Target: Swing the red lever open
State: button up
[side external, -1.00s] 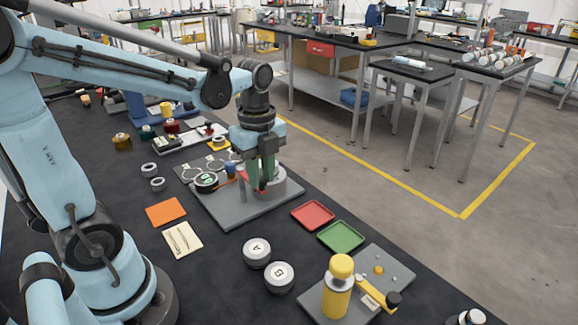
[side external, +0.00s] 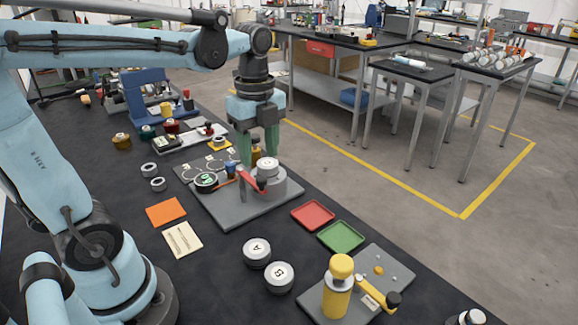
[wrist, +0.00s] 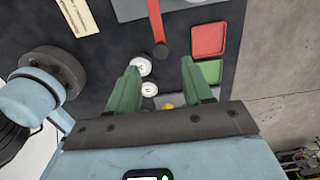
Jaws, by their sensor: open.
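The red lever (side external: 252,182) is a flat red bar on a grey base plate (side external: 238,212), in front of a round grey block (side external: 286,182) with a white-topped cap. It lies slanted, its lower right end by a dark-topped knob. The lever also shows at the top of the wrist view (wrist: 156,24), ahead of the space between the fingers. My gripper (side external: 258,160) has green fingers and is above and just behind the lever, apart from it. Its fingers are spread with nothing between them; they also show in the wrist view (wrist: 159,70).
A red tray (side external: 313,214) and a green tray (side external: 341,236) lie right of the plate. Two white-topped discs marked A (side external: 257,252) and B (side external: 280,277) stand in front. A yellow post (side external: 338,290) stands at the front right. Small parts crowd the left side.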

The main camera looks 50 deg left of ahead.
aim_at(261, 179)
notch_tip(261, 179, up, 6)
jog(key=shift+r, duration=0.25)
jog(key=shift+f, duration=0.15)
dwell(0.3)
jog(key=shift+f, duration=5.95)
jog(key=shift+r, duration=0.1)
jog(key=shift+w+n, duration=0.55)
jog(key=shift+n, duration=0.25)
